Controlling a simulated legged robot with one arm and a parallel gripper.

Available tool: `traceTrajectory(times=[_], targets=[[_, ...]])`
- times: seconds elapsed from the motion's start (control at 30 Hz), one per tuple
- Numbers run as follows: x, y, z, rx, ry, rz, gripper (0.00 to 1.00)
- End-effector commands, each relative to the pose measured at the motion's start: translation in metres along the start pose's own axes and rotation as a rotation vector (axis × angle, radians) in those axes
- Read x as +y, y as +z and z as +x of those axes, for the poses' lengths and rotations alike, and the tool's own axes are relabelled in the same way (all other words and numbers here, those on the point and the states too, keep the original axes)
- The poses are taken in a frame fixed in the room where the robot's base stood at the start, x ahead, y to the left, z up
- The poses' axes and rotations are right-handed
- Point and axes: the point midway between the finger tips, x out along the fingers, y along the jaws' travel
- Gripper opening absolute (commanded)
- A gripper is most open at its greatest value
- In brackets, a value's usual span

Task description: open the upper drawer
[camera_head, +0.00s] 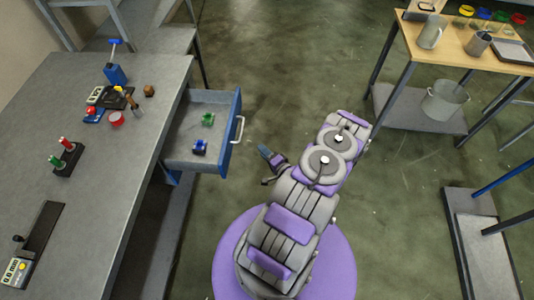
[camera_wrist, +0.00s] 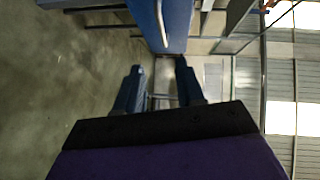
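The upper drawer (camera_head: 203,163) stands pulled out from under the grey workbench on the left, with its inside showing. Its blue front (camera_head: 236,132) carries a pale bar handle (camera_head: 239,129). A green item (camera_head: 208,119) and a blue item (camera_head: 200,147) lie in the drawer. My gripper (camera_head: 270,158) is just right of and below the drawer front, apart from the handle. In the wrist view its two dark blue fingers (camera_wrist: 157,88) are spread with nothing between them. The blue drawer front (camera_wrist: 175,22) and part of its handle (camera_wrist: 161,22) show ahead, beyond the fingertips.
The grey workbench (camera_head: 110,190) holds several small tools and gauges. A wooden-topped table (camera_head: 455,45) with beakers stands at the upper right, a bucket (camera_head: 443,101) on its lower shelf. The floor (camera_head: 290,60) beyond the drawer is clear.

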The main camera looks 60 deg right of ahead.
Motion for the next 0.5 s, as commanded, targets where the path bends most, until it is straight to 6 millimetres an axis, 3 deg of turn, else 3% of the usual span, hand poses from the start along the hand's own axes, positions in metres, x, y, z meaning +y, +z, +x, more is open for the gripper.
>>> traceTrajectory(times=[0.2, 0.5], targets=[[0.0001, -0.0007, -0.0139, 0.002, 0.001, -0.001, 0.38], [0.0001, -0.0002, -0.0150, 0.000, -0.001, -0.002, 0.38]])
